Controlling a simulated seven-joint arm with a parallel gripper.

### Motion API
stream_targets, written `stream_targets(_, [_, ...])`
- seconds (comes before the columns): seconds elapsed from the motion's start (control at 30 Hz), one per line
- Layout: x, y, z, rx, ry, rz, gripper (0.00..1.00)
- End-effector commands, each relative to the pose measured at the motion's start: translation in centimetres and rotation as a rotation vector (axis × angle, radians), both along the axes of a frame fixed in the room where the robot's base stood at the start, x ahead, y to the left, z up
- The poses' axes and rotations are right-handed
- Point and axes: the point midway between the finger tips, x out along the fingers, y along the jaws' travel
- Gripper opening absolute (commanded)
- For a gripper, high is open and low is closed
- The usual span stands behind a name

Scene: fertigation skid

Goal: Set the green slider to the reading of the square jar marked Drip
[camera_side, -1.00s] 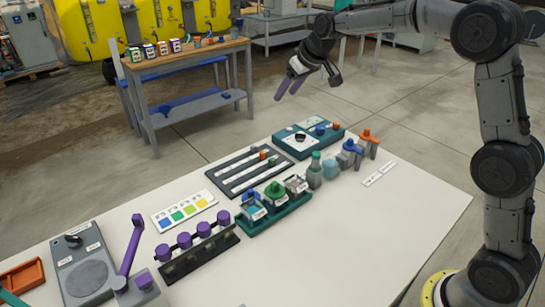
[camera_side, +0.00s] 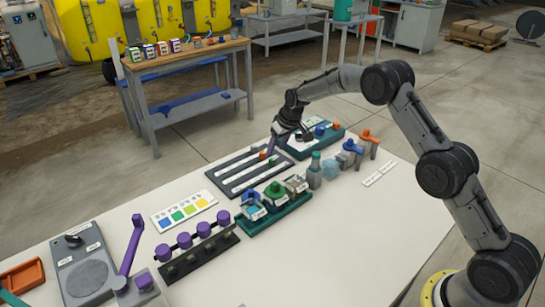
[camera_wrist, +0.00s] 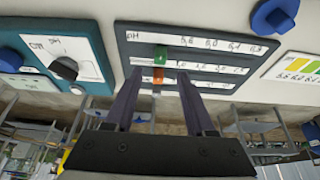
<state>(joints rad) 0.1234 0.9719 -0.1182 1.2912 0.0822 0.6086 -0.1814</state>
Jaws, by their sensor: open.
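The green slider (camera_wrist: 161,53) is near the pH-labelled end of the top track on the dark slider board (camera_wrist: 125,45) in the wrist view. An orange slider (camera_wrist: 158,75) sits on the track beside it. My gripper (camera_wrist: 160,73) is open, its fingers to either side of the sliders in that view; contact cannot be told. In the side view my gripper (camera_side: 271,150) is over the far end of the slider board (camera_side: 226,183). A green rack (camera_side: 272,222) holds jars, including a square one with blue liquid (camera_side: 252,209). Their labels are too small to read, so the Drip jar cannot be told.
A teal panel with knobs (camera_side: 302,149) lies beyond the board. Bottles (camera_side: 314,172) stand right of the rack.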

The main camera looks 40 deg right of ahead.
Motion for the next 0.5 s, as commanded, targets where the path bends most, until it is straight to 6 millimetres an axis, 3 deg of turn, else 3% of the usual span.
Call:
stream_targets(0.2, [1.4, 0.0, -3.5, 0.000, 0.001, 0.000, 0.55])
stream_targets(0.5, [2.2, 0.0, -5.2, 0.000, 0.000, 0.000, 0.55])
